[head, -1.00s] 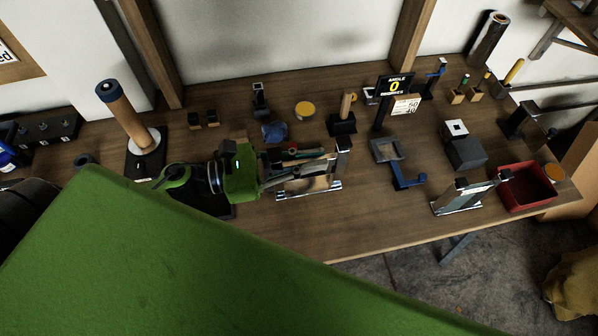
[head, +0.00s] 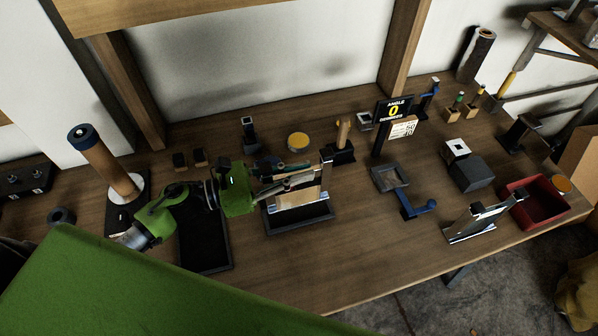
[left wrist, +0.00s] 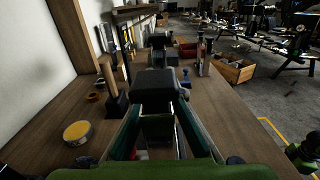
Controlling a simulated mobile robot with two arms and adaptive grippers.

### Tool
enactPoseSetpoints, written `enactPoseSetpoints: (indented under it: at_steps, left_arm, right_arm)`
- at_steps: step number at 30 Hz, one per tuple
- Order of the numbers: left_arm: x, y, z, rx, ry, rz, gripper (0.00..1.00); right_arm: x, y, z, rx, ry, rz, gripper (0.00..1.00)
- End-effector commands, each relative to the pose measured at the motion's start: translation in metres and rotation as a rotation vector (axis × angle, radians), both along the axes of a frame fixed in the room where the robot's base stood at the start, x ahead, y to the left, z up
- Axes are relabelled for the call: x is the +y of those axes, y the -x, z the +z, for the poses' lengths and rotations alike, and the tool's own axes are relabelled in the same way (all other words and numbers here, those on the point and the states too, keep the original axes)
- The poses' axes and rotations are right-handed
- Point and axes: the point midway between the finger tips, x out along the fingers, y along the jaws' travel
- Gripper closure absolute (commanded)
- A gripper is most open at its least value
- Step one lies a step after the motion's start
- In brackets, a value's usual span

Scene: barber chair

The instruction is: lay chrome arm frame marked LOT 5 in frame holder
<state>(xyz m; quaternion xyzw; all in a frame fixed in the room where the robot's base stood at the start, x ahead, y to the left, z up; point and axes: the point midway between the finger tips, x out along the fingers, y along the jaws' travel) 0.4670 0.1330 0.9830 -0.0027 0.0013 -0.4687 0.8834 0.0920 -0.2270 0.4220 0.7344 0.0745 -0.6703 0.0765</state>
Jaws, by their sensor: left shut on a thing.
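My left gripper (head: 312,177) reaches in from the left and is shut on a chrome arm frame (head: 296,199) with a pale inner panel and a dark top end. The frame stands roughly upright at a black shallow tray (head: 300,222); I cannot tell if it touches it. No lot mark is readable on it. In the left wrist view my left gripper (left wrist: 156,125) closes around a dark block-like end (left wrist: 154,88). A second chrome arm frame (head: 470,222) stands at the bench's right. Which thing is the frame holder is not labelled. My right gripper is not in view.
An empty black tray (head: 206,246) lies left of the held frame. A red bin (head: 538,210), a blue-handled tool (head: 413,209), a dark block (head: 466,174) and an angle display (head: 394,110) stand rightward. Bare bench (head: 350,250) lies in front.

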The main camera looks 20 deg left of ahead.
Motion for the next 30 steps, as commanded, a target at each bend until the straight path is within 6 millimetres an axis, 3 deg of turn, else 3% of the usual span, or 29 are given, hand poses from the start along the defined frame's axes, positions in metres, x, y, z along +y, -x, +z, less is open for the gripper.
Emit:
enactPoseSetpoints:
  at_steps: [14,30]
  left_arm:
    - [-0.001,0.000,-0.017,-0.004,0.002,-0.001,1.00]
    - [-0.001,0.000,-0.052,-0.004,0.004,0.000,1.00]
  right_arm:
    - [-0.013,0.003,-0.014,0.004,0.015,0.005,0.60]
    - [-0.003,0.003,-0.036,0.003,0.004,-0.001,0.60]
